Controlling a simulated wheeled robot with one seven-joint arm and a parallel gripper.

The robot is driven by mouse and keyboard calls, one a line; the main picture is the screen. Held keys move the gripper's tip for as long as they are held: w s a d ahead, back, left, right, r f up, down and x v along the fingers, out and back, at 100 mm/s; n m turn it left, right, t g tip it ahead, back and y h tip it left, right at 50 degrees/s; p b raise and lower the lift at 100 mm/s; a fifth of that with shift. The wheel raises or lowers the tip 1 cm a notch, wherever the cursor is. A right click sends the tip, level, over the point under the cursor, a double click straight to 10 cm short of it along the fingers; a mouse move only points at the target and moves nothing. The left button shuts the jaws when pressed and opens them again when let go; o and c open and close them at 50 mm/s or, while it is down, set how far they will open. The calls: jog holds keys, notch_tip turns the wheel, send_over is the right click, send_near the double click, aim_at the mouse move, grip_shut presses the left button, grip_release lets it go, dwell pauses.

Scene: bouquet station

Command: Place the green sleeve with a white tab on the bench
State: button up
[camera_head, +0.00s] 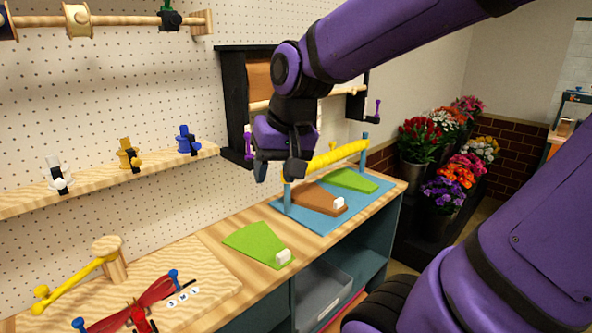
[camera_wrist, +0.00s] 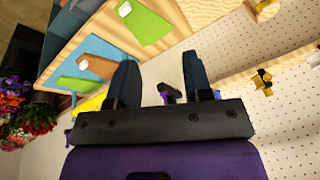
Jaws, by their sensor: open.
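A green sleeve (camera_head: 252,240) with a white tab (camera_head: 283,256) lies flat on the bare wood of the bench (camera_head: 230,259), in front of the blue mat (camera_head: 318,229). It also shows at the top of the wrist view (camera_wrist: 146,27). A brown sleeve (camera_head: 312,196) with a white tab and another green sleeve (camera_head: 353,180) lie on the mat; no tab can be made out on that green one. My gripper (camera_head: 278,172) is open and empty above the bench, apart from all sleeves. The wrist view shows both fingers (camera_wrist: 160,78) with nothing gripped between them.
A yellow roll (camera_head: 338,157) on blue posts stands over the mat. A yellow bar on a wooden post (camera_head: 112,262) and red-handled tool (camera_head: 135,305) are at the bench's left. A shelf (camera_head: 110,182) lines the pegboard; flowers (camera_head: 445,160) stand at right.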

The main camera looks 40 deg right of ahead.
jog(key=s+a+r+n+t, duration=0.1)
jog(key=s+a+r+n, duration=0.1)
jog(key=s, duration=0.5)
jog(key=shift+s+r+n+h, duration=0.35)
jog(key=shift+r+n, duration=0.2)
jog(key=shift+n, duration=0.65)
